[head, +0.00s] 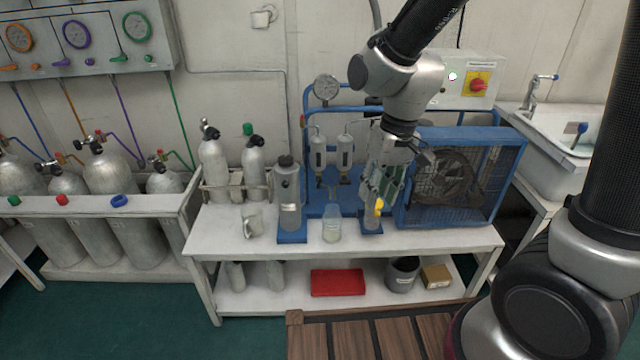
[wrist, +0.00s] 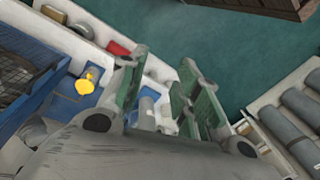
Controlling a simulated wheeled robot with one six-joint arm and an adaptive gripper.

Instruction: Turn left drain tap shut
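My gripper (head: 377,190) hangs fingers-down over the right part of the bench, in front of the blue compressor frame. In the wrist view my gripper (wrist: 164,65) has its green-padded fingers spread, with nothing held between them. Two small clear-fronted separators (head: 318,156) (head: 344,152) stand left of it, with dark fittings below them. I cannot make out the left drain tap or its handle position. A yellow knob or handle (head: 379,205) shows just below the fingers; it also shows in the wrist view (wrist: 86,82), outside the fingers.
A blue-framed fan guard (head: 460,180) is close to the right of my gripper. Air cylinders (head: 215,160) stand at the left.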

